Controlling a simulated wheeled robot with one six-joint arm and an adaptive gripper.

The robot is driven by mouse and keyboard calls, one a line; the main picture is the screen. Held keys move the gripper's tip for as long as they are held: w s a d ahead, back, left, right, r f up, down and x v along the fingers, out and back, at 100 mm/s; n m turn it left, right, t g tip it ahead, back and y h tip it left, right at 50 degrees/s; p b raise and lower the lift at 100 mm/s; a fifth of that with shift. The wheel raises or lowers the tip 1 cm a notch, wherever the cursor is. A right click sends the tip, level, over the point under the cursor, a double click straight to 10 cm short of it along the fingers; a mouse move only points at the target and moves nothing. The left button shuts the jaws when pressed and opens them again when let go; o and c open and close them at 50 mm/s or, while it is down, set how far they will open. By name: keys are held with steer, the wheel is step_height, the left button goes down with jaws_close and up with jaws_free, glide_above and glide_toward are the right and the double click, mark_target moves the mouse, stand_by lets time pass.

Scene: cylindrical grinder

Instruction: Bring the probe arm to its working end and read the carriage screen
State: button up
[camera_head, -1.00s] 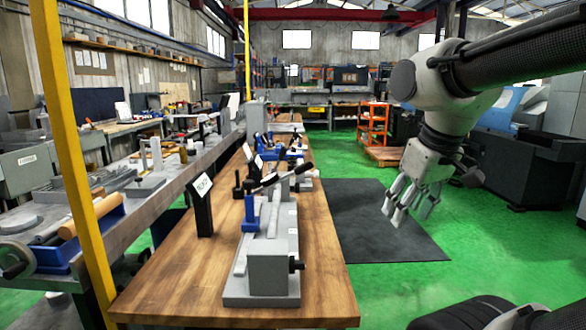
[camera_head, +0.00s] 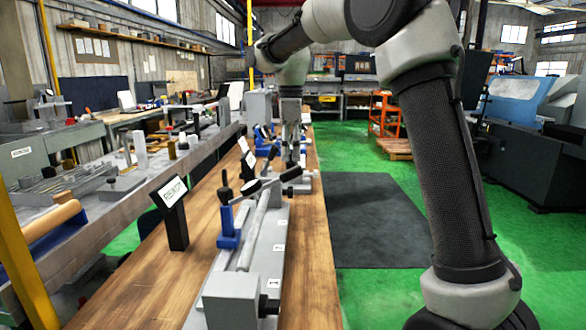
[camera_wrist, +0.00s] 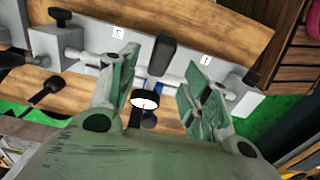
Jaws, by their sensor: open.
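The near fixture's long grey base (camera_head: 276,235) bears a blue carriage (camera_head: 229,232) with black knobs. My gripper (camera_head: 291,150) points down farther back on the bench, beyond this fixture. In the wrist view, my gripper (camera_wrist: 160,92) is open, with fingers apart above another grey fixture (camera_wrist: 93,66). A black part (camera_wrist: 162,55), a white-faced disc (camera_wrist: 145,101) and a bit of blue show between the fingers. I cannot tell contact.
The wooden bench (camera_head: 313,245) holds more fixtures farther back, with a second small screen (camera_head: 248,158). A cluttered grey bench (camera_head: 92,225) runs along the left. A dark mat (camera_head: 377,225) and green floor lie clear on the right. An orange cart (camera_head: 384,115) stands behind.

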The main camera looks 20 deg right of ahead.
mark_target(292, 168)
step_height(292, 168, down, 6)
stand_by(0.4)
jaws_close()
